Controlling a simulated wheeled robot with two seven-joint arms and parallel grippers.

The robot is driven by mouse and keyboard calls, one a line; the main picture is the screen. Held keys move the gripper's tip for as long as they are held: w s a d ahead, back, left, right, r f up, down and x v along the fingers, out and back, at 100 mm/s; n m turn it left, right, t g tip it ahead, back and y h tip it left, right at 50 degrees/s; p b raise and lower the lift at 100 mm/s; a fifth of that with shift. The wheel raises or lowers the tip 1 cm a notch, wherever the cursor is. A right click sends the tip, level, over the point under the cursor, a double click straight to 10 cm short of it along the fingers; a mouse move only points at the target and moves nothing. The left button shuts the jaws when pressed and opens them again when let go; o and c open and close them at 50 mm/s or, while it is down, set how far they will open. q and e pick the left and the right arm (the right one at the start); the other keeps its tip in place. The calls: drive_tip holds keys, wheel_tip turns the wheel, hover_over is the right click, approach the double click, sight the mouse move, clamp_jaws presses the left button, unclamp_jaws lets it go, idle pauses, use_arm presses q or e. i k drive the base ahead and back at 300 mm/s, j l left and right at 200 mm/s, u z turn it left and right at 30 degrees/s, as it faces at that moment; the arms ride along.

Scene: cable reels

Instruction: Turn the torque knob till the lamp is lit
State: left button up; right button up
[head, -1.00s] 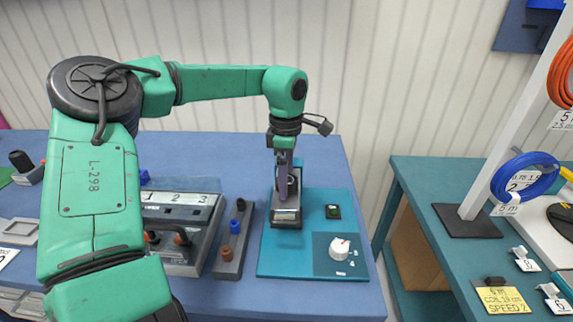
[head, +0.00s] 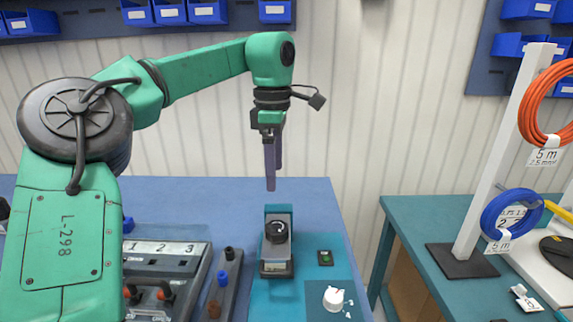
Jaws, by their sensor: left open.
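My left gripper (head: 274,178) points down, open and empty, in the air above the back of a teal board (head: 262,307). Below it on the board stands a grey device with a black round part (head: 276,231); the fingers are clear of it. A white knob (head: 333,299) with a small red mark sits on a darker panel at the board's front right, with pale marks around it. Which of these is the torque knob is not labelled legibly. A small black box with a dark green lamp (head: 325,257) lies behind the white knob; it does not look brightly lit. My right gripper is out of view.
Left of the board are a holder with black, blue and brown pegs (head: 225,280) and a grey unit numbered 1, 2, 3 (head: 160,248). A teal table (head: 408,212) with a white post (head: 494,170) and cable coils stands at the right, across a gap.

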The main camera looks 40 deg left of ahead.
sight(276, 231)
drive_tip(key=k+l, duration=0.15)
drive_tip(key=l, duration=0.25)
drive_tip(key=k+l, duration=0.15)
drive_tip(key=l, duration=0.25)
drive_tip(key=k+l, duration=0.15)
drive_tip(key=l, duration=0.2)
drive_tip(key=k+l, duration=0.15)
drive_tip(key=l, duration=0.25)
drive_tip(key=k+l, duration=0.15)
drive_tip(key=l, duration=0.25)
